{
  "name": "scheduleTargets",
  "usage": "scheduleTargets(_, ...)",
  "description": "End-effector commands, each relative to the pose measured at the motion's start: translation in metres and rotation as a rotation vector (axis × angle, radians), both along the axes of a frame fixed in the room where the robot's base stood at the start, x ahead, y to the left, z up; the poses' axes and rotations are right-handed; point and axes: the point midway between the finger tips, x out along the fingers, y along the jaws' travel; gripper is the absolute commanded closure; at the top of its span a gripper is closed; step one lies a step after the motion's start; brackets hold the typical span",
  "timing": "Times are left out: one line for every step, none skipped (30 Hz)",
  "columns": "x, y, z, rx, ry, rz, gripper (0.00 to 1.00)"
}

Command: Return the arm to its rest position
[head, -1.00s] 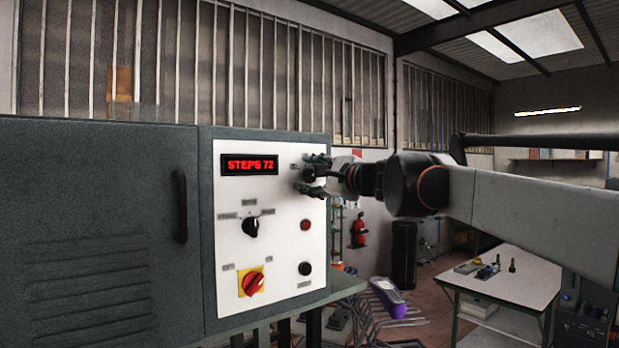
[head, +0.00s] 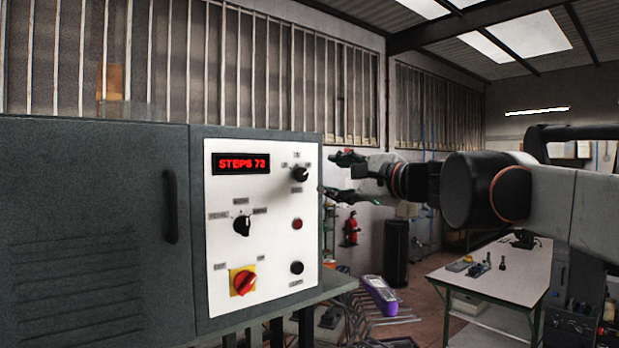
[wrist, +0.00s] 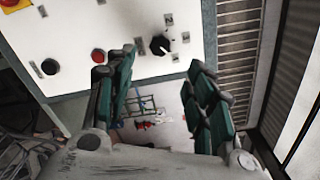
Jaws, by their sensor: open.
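My gripper (head: 345,176) is open and empty, just right of the control panel's edge in the head view, with my arm reaching in from the right. In the wrist view its two green-padded fingers (wrist: 160,105) stand apart with nothing between them. The white control panel (head: 262,225) has a red display reading STEPS 72 (head: 241,162). It carries an upper black knob (head: 299,174), a middle black selector (head: 242,225), a red button (head: 297,223), a black button (head: 296,267) and a red switch on a yellow plate (head: 243,281). The upper knob also shows in the wrist view (wrist: 160,45), apart from the fingers.
The grey cabinet (head: 90,240) with a dark handle fills the left. A white table (head: 500,275) with small tools stands at the right. A purple device (head: 380,293), a red extinguisher (head: 351,229) and a dark bin (head: 396,253) are behind. Some floor is clear between.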

Motion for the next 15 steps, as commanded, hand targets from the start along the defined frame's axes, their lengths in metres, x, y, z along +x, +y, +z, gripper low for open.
scheduleTargets(0.000, 0.000, 0.000, 0.000, 0.000, 0.000, 0.51)
scheduleTargets(0.000, 0.000, 0.000, 0.000, 0.000, 0.000, 0.51)
scheduleTargets(0.000, 0.000, 0.000, 0.000, 0.000, 0.000, 0.51)
scheduleTargets(0.000, 0.000, 0.000, 0.000, 0.000, 0.000, 0.51)
scheduleTargets(0.000, 0.000, 0.000, 0.000, 0.000, 0.000, 0.51)
scheduleTargets(0.000, 0.000, 0.000, 0.000, 0.000, 0.000, 0.51)
scheduleTargets(0.000, 0.000, 0.000, 0.000, 0.000, 0.000, 0.51)
scheduleTargets(0.000, 0.000, 0.000, 0.000, 0.000, 0.000, 0.51)
scheduleTargets(0.000, 0.000, 0.000, 0.000, 0.000, 0.000, 0.51)
scheduleTargets(0.000, 0.000, 0.000, 0.000, 0.000, 0.000, 0.51)
scheduleTargets(0.000, 0.000, -0.001, -0.001, 0.000, 0.000, 0.51)
scheduleTargets(-0.001, 0.001, -0.003, -0.006, -0.001, 0.001, 0.51)
scheduleTargets(-0.002, 0.001, -0.007, -0.013, -0.001, 0.003, 0.51)
scheduleTargets(-0.004, 0.002, -0.012, -0.023, -0.001, 0.006, 0.51)
scheduleTargets(-0.008, 0.004, -0.023, -0.046, -0.003, 0.010, 0.51)
